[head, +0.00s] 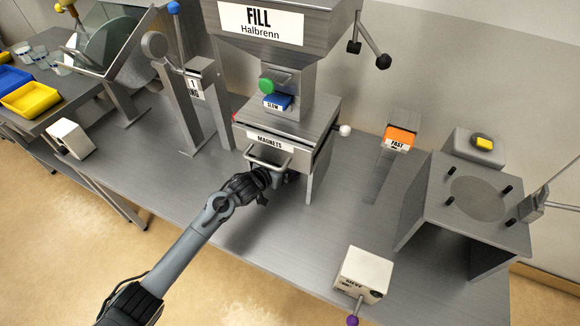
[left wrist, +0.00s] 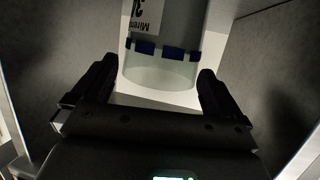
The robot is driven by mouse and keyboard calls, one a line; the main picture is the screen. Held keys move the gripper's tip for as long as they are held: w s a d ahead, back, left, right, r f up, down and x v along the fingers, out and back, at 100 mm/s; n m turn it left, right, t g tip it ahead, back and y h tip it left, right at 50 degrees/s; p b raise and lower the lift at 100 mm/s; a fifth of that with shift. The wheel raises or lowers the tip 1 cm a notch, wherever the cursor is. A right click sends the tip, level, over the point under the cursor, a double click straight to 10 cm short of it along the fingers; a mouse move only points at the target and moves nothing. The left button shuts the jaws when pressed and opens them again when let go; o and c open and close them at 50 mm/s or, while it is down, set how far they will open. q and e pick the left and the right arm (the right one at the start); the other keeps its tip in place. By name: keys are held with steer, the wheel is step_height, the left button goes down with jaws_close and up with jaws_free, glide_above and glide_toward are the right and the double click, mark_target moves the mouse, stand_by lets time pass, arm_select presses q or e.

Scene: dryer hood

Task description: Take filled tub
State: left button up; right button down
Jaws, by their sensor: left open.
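A tub (left wrist: 160,72) shows in the left wrist view, with a clear pale end, a row of blue blocks and a white label that reads upside down. It stands ahead of my left gripper (left wrist: 155,85), whose two fingers are open and spread to either side of its near end. I cannot tell whether the fingers touch it. In the head view my left gripper (head: 268,182) reaches under the drawer marked MAGNETS, below the FILL hopper (head: 280,40). The tub is hidden in that view, and its contents cannot be made out. My right gripper is not in view.
The MAGNETS drawer (head: 268,143) with its bar handle hangs just above my gripper, and grey walls flank it closely. A white switch box (head: 364,273) with a purple-tipped lever stands at the front. A four-pegged stand (head: 478,198) is at right.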

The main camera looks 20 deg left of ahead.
arm_select(q)
steer(key=shift+b+x, duration=0.45)
steer(key=shift+x, duration=1.2)
steer(key=shift+c, duration=0.3)
steer(key=c, duration=0.7)
steer(key=shift+r, duration=0.1)
steer(key=shift+c, duration=1)
steer(key=shift+r, duration=0.1)
